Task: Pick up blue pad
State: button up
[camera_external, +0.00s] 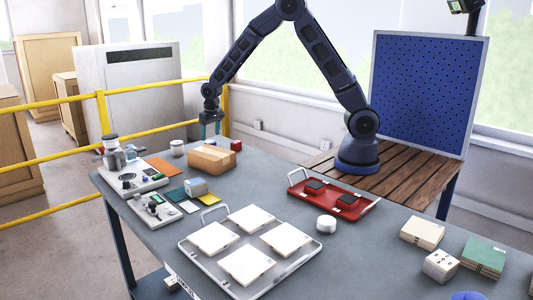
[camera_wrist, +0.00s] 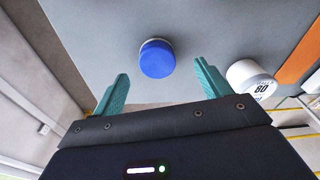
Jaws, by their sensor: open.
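A round blue pad (camera_wrist: 157,58) with a whitish upper rim lies on the grey table. In the wrist view it appears between and a little beyond my fingertips. My gripper (camera_wrist: 160,72) has two teal fingers spread apart, with nothing held between them. In the external view my gripper (camera_external: 210,132) points down over the far end of the table, behind the cardboard box (camera_external: 207,160). Another blue rounded thing (camera_external: 467,295) is cut off at the bottom edge of the external view.
A white labelled jar (camera_wrist: 250,78) stands close to my right finger in the wrist view. A red block (camera_external: 236,145) sits beside the box. A tray of white tiles (camera_external: 190,246) and a red tray (camera_external: 357,214) are further along the table (camera_external: 270,190).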

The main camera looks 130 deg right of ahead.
aim_at(210, 142)
jog(key=shift+s+d+f, duration=0.1)
jog(key=shift+d+f, duration=0.05)
jog(key=shift+f, duration=0.7)
jog(key=shift+s+d+f, duration=0.1)
jog(key=shift+d+f, duration=0.05)
jog(key=shift+f, duration=0.75)
jog(key=shift+d+f, duration=0.15)
jog(key=shift+f, duration=0.7)
jog(key=c, duration=1.1)
jog(key=shift+r, duration=0.1)
